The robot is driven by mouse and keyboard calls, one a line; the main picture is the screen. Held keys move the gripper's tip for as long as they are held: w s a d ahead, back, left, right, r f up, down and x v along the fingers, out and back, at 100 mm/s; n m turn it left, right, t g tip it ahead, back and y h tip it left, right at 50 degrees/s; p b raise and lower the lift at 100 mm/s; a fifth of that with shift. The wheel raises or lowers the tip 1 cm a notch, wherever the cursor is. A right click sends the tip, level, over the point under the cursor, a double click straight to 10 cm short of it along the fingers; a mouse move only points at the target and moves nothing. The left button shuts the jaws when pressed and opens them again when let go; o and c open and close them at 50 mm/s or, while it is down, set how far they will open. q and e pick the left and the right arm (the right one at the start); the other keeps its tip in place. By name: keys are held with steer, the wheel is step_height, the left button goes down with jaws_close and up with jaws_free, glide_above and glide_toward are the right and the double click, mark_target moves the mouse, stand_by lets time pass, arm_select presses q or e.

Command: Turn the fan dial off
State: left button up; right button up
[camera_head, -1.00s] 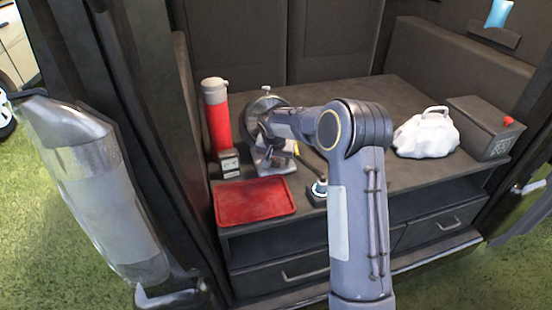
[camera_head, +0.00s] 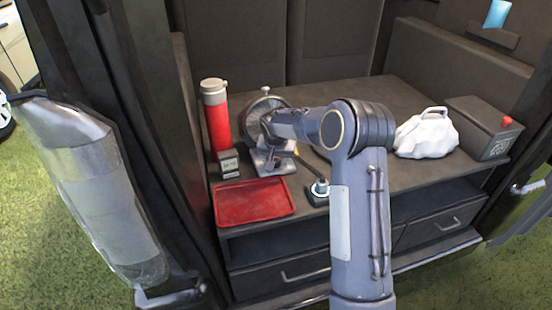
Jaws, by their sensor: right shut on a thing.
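A small grey fan (camera_head: 253,118) with a round head and a metal base (camera_head: 270,164) stands on the dark shelf, left of centre, behind my right arm. My right gripper (camera_head: 284,150) is at the front of the fan, low by its base, and is shut. The jaws and the dial are too small and too covered by my wrist to see clearly; the grip appears to be on the fan's dial. My left gripper is not in view.
On the shelf (camera_head: 375,175), a red flask (camera_head: 217,122) and a small grey box (camera_head: 229,165) stand left of the fan. A red tray (camera_head: 254,202) lies in front. A small dark device (camera_head: 318,194), a white bag (camera_head: 427,134) and a dark box (camera_head: 482,128) are to the right.

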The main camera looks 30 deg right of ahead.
steer(key=n+y+p, duration=0.1)
steer(key=n, duration=0.2)
steer(key=shift+d+r+n+t, duration=0.1)
steer(key=shift+n+t, duration=0.2)
steer(key=shift+n, duration=0.1)
steer(key=shift+n+y+p, duration=0.45)
steer(key=shift+n+y, duration=0.35)
steer(key=shift+n, duration=0.7)
steer(key=o, duration=1)
steer(key=v, duration=0.7)
steer(key=shift+s+r, duration=0.15)
steer(key=shift+r, duration=0.2)
